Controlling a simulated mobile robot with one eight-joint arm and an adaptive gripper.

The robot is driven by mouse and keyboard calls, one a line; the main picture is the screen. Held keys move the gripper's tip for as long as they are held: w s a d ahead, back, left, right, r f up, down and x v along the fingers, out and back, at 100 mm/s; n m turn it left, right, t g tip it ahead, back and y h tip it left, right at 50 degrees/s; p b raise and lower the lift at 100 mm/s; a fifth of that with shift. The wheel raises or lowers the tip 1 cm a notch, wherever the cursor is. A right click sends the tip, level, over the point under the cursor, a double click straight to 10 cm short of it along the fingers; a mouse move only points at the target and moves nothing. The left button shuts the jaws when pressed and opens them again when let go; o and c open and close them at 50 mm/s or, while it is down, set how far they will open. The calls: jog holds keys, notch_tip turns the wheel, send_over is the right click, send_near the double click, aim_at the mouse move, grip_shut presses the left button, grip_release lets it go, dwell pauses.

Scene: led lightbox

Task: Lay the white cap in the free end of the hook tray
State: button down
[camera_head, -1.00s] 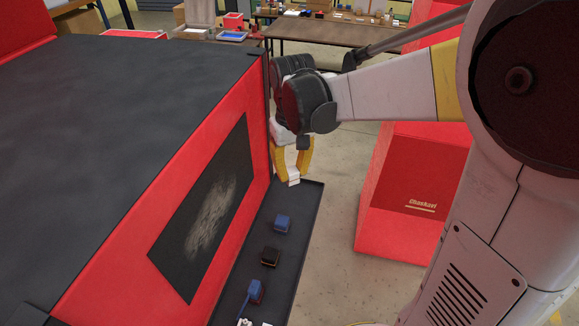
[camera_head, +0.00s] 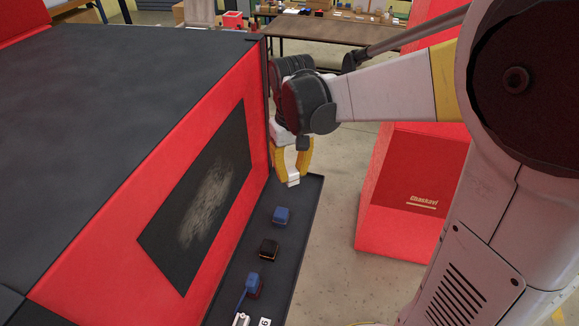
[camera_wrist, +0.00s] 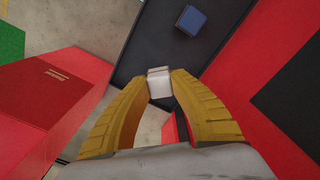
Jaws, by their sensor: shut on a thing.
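My gripper (camera_head: 292,178) has yellow fingers and is shut on the white cap (camera_head: 292,181). In the wrist view the cap (camera_wrist: 159,83) sits between the fingertips (camera_wrist: 160,85), in front of the dark hook tray (camera_wrist: 142,52). In the head view the tray (camera_head: 308,205) runs along the red box's side, and the cap is over its far end. How high the cap is above the tray is hard to tell. A blue cap (camera_head: 281,215), a black cap (camera_head: 269,248) and another blue piece (camera_head: 253,283) lie along the tray.
The large red box (camera_head: 232,125) with a dark side panel (camera_head: 200,205) stands close left of the tray. A red bin (camera_head: 410,200) stands on the floor to the right. A small white tag (camera_head: 264,322) shows at the tray's near end.

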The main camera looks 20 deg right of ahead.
aim_at(292, 194)
jog(key=shift+f+b, duration=1.55)
jog(key=shift+f, duration=0.35)
jog(key=shift+f+b, duration=0.6)
jog(key=shift+f, duration=0.05)
jog(key=c, duration=1.2)
grip_release()
jog(key=shift+r, duration=0.1)
jog(key=shift+o, duration=0.2)
jog(key=shift+r, duration=0.1)
notch_tip(292, 194, up, 12)
jog(key=shift+f, duration=0.1)
